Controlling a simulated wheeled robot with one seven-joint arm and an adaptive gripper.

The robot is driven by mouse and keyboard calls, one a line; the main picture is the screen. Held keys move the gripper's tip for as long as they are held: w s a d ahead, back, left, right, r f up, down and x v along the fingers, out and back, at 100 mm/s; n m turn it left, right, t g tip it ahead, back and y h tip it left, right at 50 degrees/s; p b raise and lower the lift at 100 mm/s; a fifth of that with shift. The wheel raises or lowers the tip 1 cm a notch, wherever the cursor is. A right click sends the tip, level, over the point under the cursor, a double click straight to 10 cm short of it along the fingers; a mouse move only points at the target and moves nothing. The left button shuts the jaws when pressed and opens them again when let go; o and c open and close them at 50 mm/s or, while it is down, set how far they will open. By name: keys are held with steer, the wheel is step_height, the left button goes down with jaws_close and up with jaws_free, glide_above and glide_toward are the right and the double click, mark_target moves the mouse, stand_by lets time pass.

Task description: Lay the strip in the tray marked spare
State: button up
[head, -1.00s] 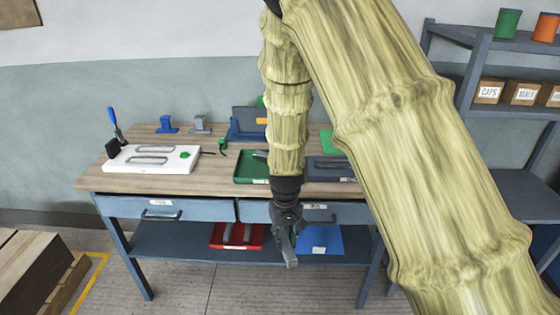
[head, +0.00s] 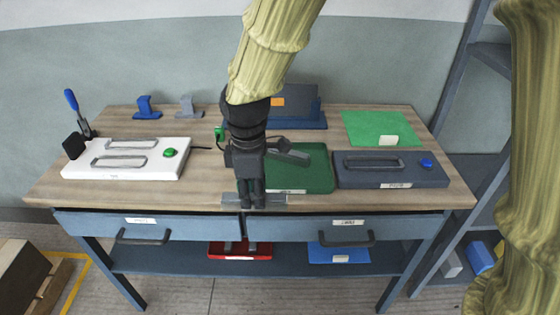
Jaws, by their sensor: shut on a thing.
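My gripper (head: 251,203) points down at the front edge of the bench and is shut on a thin grey strip (head: 273,199). The strip lies crosswise in the picture, its ends showing on both sides of the fingers. I cannot tell whether it touches the bench edge. A green tray (head: 318,180) stands just behind and right of the gripper, with a dark elongated piece over or in it. A red tray (head: 240,257) with grey pieces and a blue tray (head: 345,259) are on the lower shelf. The tray labels are too small to read.
A white mould (head: 170,145) with a green button is on the left, a dark mould (head: 400,178) with a blue button on the right. A green mat (head: 380,126) and dark blue stand (head: 300,118) are behind. Bare bench lies left of the gripper.

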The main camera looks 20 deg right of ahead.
steer(key=w+d, duration=0.3)
steer(key=w+d+f+p, duration=0.1)
steer(key=w+d, duration=0.3)
steer(key=w+d+p, duration=0.1)
steer(key=w+d, duration=0.2)
steer(key=w, duration=0.1)
steer(key=shift+w+d+f, duration=0.15)
steer(key=shift+w+d, duration=0.1)
steer(key=shift+d, duration=0.1)
steer(key=shift+f+p, duration=0.5)
steer(key=shift+f, duration=1.25)
steer(key=shift+f, duration=0.1)
steer(key=o, duration=1.1)
steer(key=shift+c, duration=0.2)
step_height(320, 180, up, 12)
steer(key=b, duration=0.1)
